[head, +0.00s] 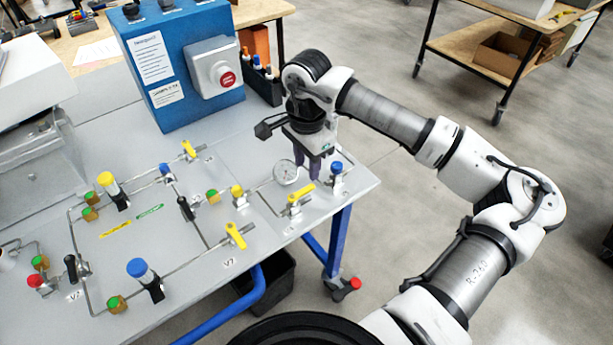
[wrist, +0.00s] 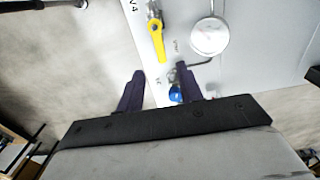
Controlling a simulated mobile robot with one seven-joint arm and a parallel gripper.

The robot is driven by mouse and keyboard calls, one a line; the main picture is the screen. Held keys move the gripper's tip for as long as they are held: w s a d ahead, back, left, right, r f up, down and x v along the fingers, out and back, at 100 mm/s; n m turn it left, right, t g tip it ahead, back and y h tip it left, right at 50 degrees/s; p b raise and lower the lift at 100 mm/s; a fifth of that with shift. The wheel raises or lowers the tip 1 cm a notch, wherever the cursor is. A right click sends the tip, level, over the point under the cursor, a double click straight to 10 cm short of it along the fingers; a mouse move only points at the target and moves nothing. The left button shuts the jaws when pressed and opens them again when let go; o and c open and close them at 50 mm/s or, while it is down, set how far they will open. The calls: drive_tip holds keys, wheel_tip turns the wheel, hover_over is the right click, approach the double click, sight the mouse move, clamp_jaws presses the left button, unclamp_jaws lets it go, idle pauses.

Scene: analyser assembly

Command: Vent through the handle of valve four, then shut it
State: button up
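Valve four has a yellow lever handle (head: 301,197) on the pipe near the bench's right front edge. The handle lies roughly along its pipe. In the wrist view the yellow handle (wrist: 158,42) is ahead of my fingers, beside the V4 label (wrist: 134,5). My gripper (head: 307,166) points down above the bench, behind the handle and near the round gauge (head: 286,172). In the wrist view my gripper (wrist: 160,86) is open, its two dark fingers wide apart with nothing held. A blue-capped fitting (wrist: 176,93) shows between them, near the right finger.
The blue-capped fitting (head: 336,169) stands right of my gripper. Another yellow lever (head: 236,235) marked V7 is to the left. A blue box with a red button (head: 228,79) stands behind. The bench's right edge is close, with open floor beyond.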

sight(306, 189)
wheel_tip(306, 189, down, 7)
drive_tip(key=shift+r+p, duration=0.1)
drive_tip(key=shift+p, duration=0.65)
clamp_jaws()
